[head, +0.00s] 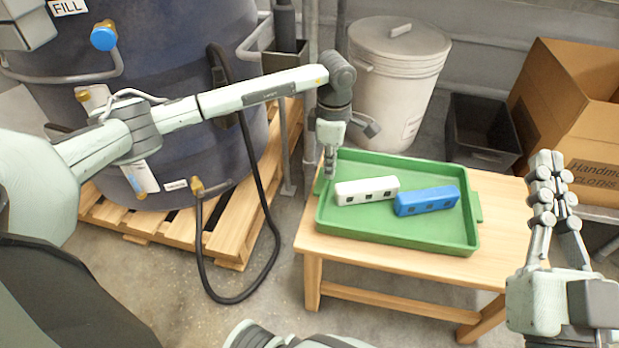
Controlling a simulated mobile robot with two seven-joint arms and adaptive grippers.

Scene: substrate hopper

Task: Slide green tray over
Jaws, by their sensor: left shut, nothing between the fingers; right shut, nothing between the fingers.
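The green tray (400,233) lies flat on a small wooden table (388,260) in the head view. A white block (366,190) with dark square holes lies in the tray at left. A similar blue block (427,200) lies in the tray to its right. My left gripper (330,174) points down at the tray's far left corner, fingers shut and empty. I cannot tell whether it touches the tray's rim. My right gripper (547,158) is shut and empty, fingers pointing up in the picture, right of the tray and apart from it.
A large dark blue tank (170,70) on a wooden pallet (232,240) fills the left, with a black hose (262,190) looping to the floor. A white bucket (398,85), a black bin (482,130) and a cardboard box (560,105) stand behind the table.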

